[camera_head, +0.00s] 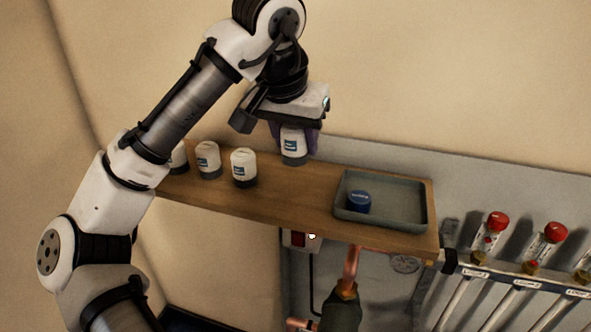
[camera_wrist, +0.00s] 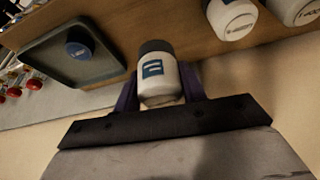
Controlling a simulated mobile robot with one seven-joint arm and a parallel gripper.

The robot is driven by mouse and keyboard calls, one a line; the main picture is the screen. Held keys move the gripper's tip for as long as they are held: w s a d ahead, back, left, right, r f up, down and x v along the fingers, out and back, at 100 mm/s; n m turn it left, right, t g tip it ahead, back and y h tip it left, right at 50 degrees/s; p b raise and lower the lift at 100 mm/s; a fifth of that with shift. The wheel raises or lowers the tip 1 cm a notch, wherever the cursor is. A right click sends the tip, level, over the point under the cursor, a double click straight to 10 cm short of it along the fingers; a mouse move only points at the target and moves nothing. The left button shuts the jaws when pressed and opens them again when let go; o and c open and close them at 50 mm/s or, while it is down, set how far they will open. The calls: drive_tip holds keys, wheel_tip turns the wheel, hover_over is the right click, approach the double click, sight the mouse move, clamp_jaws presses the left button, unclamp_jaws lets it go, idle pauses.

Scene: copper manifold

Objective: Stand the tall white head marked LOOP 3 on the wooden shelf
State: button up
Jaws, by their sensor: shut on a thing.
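My gripper (camera_head: 294,142) has purple fingers shut on a white head (camera_head: 293,150) with a blue label and a dark grey collar at its lower end. The held head is roughly upright over the back of the wooden shelf (camera_head: 290,195). Whether its collar touches the wood, I cannot tell. In the wrist view the held head (camera_wrist: 157,82) sits between the two fingers, dark collar away from me. Its marking is too small to read as LOOP 3.
Other white heads stand left on the shelf, including one (camera_head: 243,167) and another (camera_head: 207,160); a third is partly behind my arm. A grey tray (camera_head: 425,200) with a blue cap (camera_head: 359,202) is at the right. Bare wood lies between.

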sight(290, 142)
drive_tip(key=shift+f, duration=3.15)
drive_tip(key=shift+f, duration=0.2)
drive_tip(key=o, duration=1)
drive_tip(key=shift+r, duration=0.15)
drive_tip(key=v, duration=1.2)
drive_tip(key=shift+s, duration=0.1)
